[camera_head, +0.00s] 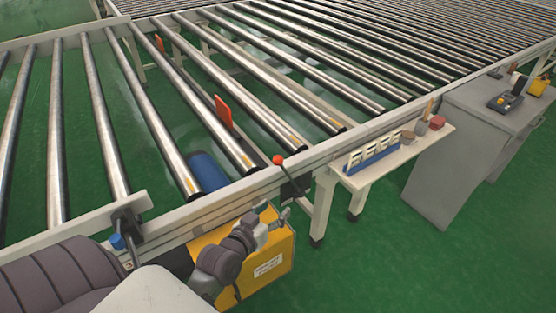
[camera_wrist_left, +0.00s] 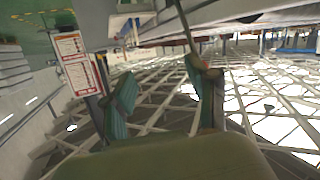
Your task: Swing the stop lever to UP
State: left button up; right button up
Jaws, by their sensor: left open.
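The stop lever (camera_head: 291,177) is a thin dark rod with a red ball knob at its upper end, on the near side rail of the conveyor. It leans, knob up and to the left. My left gripper (camera_head: 274,214) is open just below and left of the lever, apart from the knob. In the left wrist view its two green-padded fingers (camera_wrist_left: 163,88) stand apart with nothing clearly between them. A thin rod comes down from the top beside the right finger; I cannot tell if it is the lever. My right gripper is not in view.
Orange plates (camera_head: 223,111) stand between the steel rollers. A yellow box (camera_head: 275,262) hangs under the rail by my left gripper. A small shelf (camera_head: 399,155) with a blue-and-white rack is to the right, and a grey cabinet (camera_head: 455,150) beyond. The green floor at front right is clear.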

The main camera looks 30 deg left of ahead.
aim_at(276, 164)
pick_arm(q)
jog(key=w+a+r+n+t+y, duration=0.2)
jog(key=a+r+n+y, duration=0.1)
jog(key=a, duration=0.3)
jog(key=shift+m, duration=0.3)
jog(key=x, duration=1.2)
jog(key=shift+w+d+p, duration=0.2)
jog(key=shift+w+p, duration=0.1)
jog(key=shift+w, duration=0.15)
grip_shut()
